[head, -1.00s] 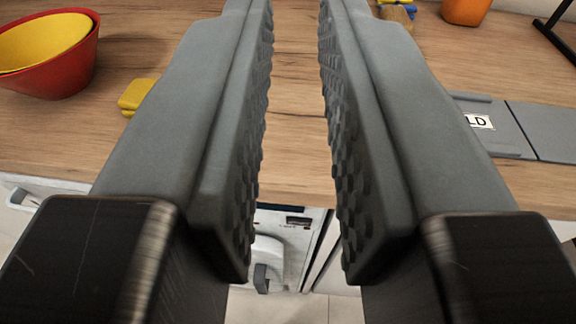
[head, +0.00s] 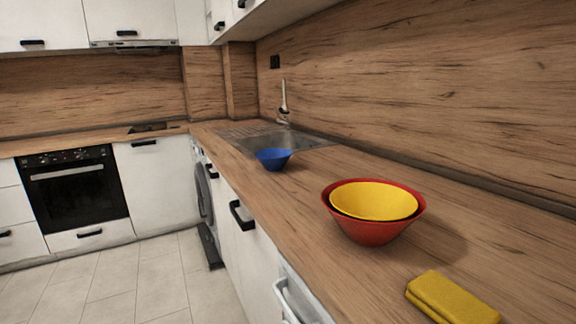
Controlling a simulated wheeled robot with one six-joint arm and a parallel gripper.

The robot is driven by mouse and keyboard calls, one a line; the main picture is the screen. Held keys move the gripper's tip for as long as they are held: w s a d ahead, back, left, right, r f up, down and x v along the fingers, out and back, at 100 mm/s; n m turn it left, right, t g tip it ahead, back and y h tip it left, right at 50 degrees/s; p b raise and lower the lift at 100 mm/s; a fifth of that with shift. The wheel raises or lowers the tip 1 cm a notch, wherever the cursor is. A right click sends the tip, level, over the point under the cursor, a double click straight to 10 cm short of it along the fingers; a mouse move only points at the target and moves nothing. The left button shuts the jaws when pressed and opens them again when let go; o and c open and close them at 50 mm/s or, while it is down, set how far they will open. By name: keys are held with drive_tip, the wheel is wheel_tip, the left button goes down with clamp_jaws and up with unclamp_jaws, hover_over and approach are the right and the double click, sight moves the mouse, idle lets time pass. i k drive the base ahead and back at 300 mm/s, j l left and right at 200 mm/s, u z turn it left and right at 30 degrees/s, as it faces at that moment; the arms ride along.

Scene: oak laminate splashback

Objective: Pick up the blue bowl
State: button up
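The blue bowl (head: 273,160) is small in the head view, upright on the wood counter at the near edge of the sink. It looks empty of anything I can make out. My gripper does not show in the head view now, so its opening and its place relative to the bowl cannot be seen.
A red bowl (head: 372,232) with a yellow bowl (head: 374,200) inside it stands on the counter (head: 300,215), nearer than the blue bowl. A folded yellow cloth or sponge (head: 451,298) lies nearer still. The sink (head: 290,142) and faucet (head: 284,102) are behind. Tiled floor (head: 120,280) at left is clear.

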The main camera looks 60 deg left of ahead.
sight(274, 160)
drive_tip(key=u, duration=1.65)
